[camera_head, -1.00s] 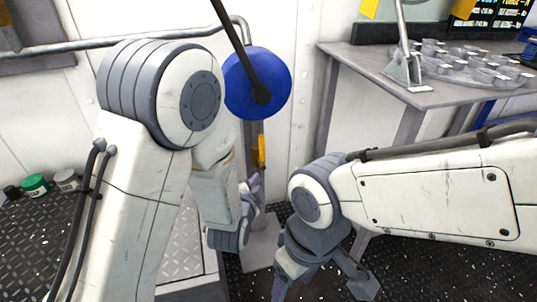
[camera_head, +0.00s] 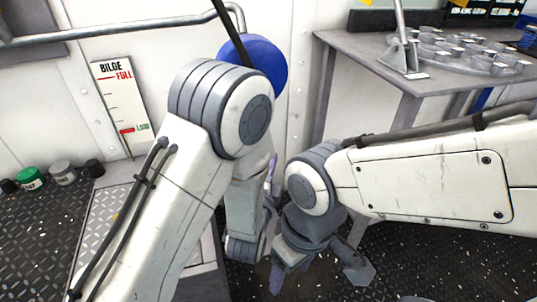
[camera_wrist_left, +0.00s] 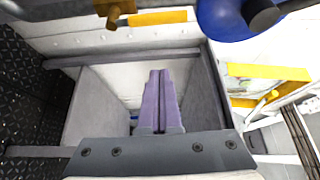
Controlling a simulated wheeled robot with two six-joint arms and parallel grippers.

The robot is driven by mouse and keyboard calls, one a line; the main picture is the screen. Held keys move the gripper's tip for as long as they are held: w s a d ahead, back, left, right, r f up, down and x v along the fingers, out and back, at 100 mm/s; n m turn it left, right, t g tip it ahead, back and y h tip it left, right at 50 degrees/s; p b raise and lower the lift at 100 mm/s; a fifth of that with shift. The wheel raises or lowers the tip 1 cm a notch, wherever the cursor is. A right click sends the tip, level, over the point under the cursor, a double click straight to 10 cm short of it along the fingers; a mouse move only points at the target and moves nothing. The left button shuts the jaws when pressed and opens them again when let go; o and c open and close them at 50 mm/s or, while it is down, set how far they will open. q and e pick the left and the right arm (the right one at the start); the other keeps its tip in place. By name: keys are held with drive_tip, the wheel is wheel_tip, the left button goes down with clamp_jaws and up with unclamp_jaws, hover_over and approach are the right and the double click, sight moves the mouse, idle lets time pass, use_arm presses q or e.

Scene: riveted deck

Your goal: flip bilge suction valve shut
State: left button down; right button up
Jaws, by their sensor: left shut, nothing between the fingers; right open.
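My left gripper (camera_head: 270,175) is mostly behind my left arm in the head view. In the left wrist view its purple fingers (camera_wrist_left: 160,78) are together and empty, pointing into a grey box-like recess. A yellow bar (camera_wrist_left: 158,17) lies beyond the fingertips at the top, by a brass-coloured fitting (camera_wrist_left: 114,12). Yellow parts (camera_wrist_left: 268,73) also show at the right. I cannot tell which part is the bilge suction valve's lever. My right gripper (camera_head: 318,274) is open and empty, low in the head view.
A blue round body (camera_head: 268,55) is partly behind my left arm; blue also shows in the wrist view (camera_wrist_left: 222,18). A bilge gauge (camera_head: 120,105) has a red marker near LOW. A grey bench (camera_head: 340,50) stands right. Small jars (camera_head: 30,178) stand left.

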use_arm(q)
drive_tip(key=w+a+b, duration=0.1)
drive_tip(key=w+b, duration=0.3)
drive_tip(key=w, duration=0.4)
drive_tip(key=shift+w+a, duration=0.2)
drive_tip(key=shift+a, duration=0.1)
